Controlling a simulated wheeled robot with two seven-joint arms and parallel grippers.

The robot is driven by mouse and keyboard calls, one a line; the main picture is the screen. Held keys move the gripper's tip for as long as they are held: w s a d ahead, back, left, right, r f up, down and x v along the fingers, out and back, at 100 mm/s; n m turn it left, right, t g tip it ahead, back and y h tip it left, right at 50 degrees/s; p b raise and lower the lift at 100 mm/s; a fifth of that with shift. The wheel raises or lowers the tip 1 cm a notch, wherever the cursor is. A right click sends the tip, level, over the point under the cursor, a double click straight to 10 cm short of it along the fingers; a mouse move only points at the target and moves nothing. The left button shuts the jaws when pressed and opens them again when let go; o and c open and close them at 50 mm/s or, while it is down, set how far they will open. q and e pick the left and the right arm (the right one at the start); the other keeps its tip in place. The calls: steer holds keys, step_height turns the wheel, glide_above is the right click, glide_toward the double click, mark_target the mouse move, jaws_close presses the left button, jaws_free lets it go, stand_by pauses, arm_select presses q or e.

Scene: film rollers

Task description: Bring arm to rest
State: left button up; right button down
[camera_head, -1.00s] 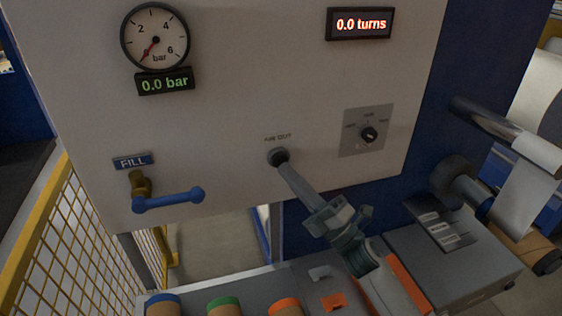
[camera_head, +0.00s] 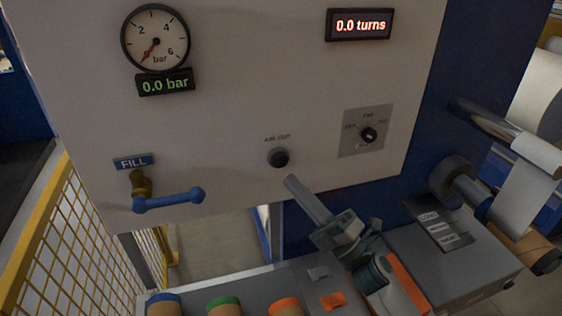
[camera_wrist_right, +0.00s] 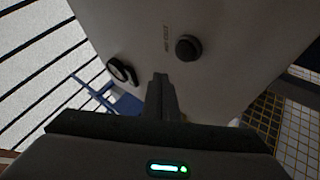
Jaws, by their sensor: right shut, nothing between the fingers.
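My right gripper (camera_head: 293,182) is shut and empty. Its closed fingertips are below and to the right of the black AIR OUT button (camera_head: 279,157), with a visible gap between them. In the right wrist view, the shut fingers (camera_wrist_right: 160,80) point toward the pale panel, and the button (camera_wrist_right: 188,47) is beyond them to the right. My right arm (camera_head: 375,270) comes up from the lower right. My left gripper is in neither current view.
The panel (camera_head: 230,100) carries a gauge (camera_head: 155,38) at 0.0 bar, a turns display (camera_head: 360,24) at 0.0, a selector knob (camera_head: 369,134) and a blue FILL lever (camera_head: 170,201). Rolls (camera_head: 224,306) stand below. A grey box (camera_head: 455,260) is at right.

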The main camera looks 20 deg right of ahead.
steer(key=shift+s, duration=0.55)
steer(key=shift+f, duration=0.1)
